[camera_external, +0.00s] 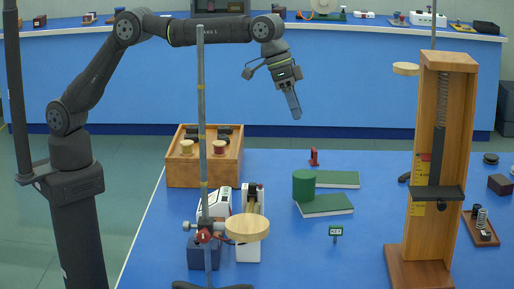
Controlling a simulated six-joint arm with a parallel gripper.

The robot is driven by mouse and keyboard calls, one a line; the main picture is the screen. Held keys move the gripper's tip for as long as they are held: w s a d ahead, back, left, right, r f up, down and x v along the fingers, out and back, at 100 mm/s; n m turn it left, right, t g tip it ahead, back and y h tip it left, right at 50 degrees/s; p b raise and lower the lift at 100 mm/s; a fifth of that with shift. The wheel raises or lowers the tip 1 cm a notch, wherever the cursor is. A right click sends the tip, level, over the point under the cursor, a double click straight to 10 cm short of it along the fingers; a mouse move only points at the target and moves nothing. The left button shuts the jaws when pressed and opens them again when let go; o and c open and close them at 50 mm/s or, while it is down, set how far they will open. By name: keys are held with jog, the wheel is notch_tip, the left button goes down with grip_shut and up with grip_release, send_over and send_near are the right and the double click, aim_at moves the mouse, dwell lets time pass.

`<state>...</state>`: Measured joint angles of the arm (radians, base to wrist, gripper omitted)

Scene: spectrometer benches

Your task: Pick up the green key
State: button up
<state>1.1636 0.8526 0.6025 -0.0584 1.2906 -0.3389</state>
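A small green block with pale lettering (336,231), which looks like the green key, stands on the blue bench top in front of the green-topped flat slabs. The lettering is too small to read surely. My gripper (294,104) hangs high above the far part of the bench, pointing down and slightly right. It is well apart from the green block, up and to the left of it in the picture. Its fingers overlap from this side, so I cannot tell whether they are open or shut. No held object shows at the fingertips.
A green cylinder (304,186) stands by two flat slabs (328,207). A clamp stand (202,130) with a wooden disc (247,227) is left of the block. A tall wooden apparatus (447,150) stands to its right. An open wooden box (205,175) is farther back. Bench around the block is clear.

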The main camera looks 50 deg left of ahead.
jog(key=w+d+f+n+t, duration=0.35)
jog(key=w+f+t, duration=0.25)
jog(key=f, duration=0.6)
jog(key=m+t+h, duration=0.1)
jog(key=m+h, duration=0.2)
jog(key=h, duration=0.1)
send_over(331, 226)
jog(key=s, duration=0.1)
notch_tip(331, 226, down, 12)
jog(key=f, duration=0.1)
jog(key=shift+a+f, duration=0.3)
jog(key=shift+a, duration=0.15)
jog(key=f, duration=0.2)
jog(key=w+d+f, duration=0.1)
jog(key=f, duration=0.1)
jog(key=shift+w, duration=0.1)
jog(key=shift+w+d+f, duration=0.25)
jog(key=shift+w+d, duration=0.1)
jog(key=shift+d, duration=0.1)
grip_shut()
